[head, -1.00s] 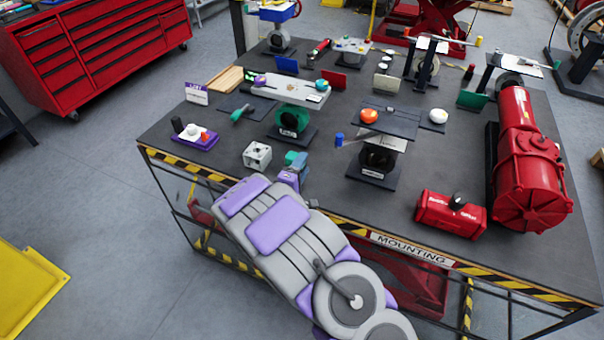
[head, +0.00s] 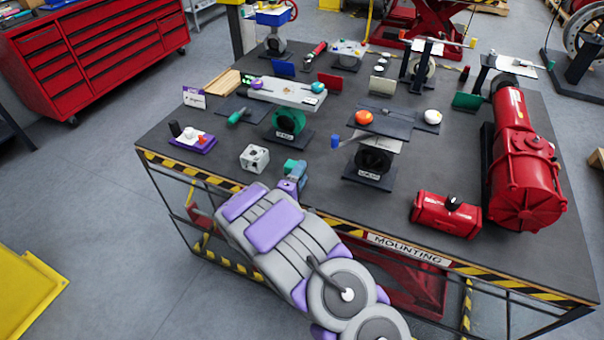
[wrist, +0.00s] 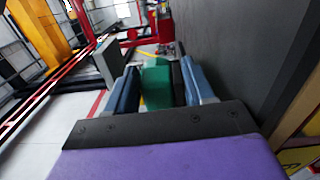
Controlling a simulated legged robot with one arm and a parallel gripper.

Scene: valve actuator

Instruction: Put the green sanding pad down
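My gripper (head: 295,172) is at the front edge of the workbench, just right of the grey metal block, low near the tabletop. The wrist view shows its two blue fingers (wrist: 162,85) on either side of the green sanding pad (wrist: 155,82). A dark layer lies between the green part and the right finger. The green pad also shows at the gripper's tip in the head view (head: 296,165). I cannot tell whether the pad touches the tabletop.
The grey metal block (head: 254,158) stands close left of my gripper. A purple tray (head: 194,144) with small parts lies farther left. Black stands (head: 373,165) are behind and to the right. A red box (head: 446,214) and red actuator (head: 524,170) occupy the right side. Bare tabletop lies between.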

